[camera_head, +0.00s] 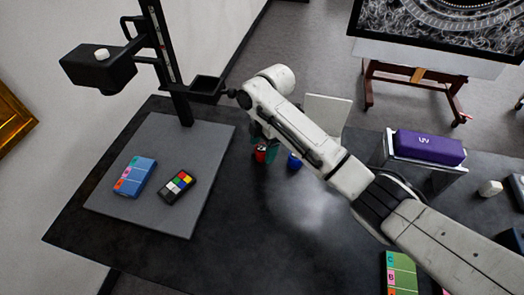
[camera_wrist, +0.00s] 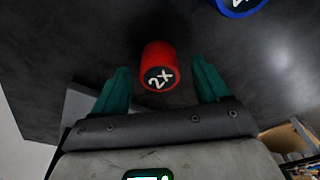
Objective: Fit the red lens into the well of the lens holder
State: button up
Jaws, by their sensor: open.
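The red lens (camera_wrist: 157,68) is a short red cylinder with a dark face marked "2X". In the wrist view it sits between the teal fingers of my open gripper (camera_wrist: 160,64), with a gap on each side. In the head view the red lens (camera_head: 260,153) stands on the dark table, partly hidden by my fingers. A black square holder with a recess (camera_head: 207,88), which looks like the lens holder, juts from the upright stand, left of my arm. It is not visible in the wrist view.
A blue lens (camera_head: 295,162) stands right of the red one. A grey board (camera_head: 140,205) with a blue box (camera_head: 135,177) and a colour-patch card (camera_head: 177,186) lies left. A purple UV box (camera_head: 430,147) sits on a metal stand at right. My arm crosses above the table.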

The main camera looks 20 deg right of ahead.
jog(key=c, duration=1.2)
jog(key=shift+o, duration=0.2)
jog(key=shift+r, duration=0.1)
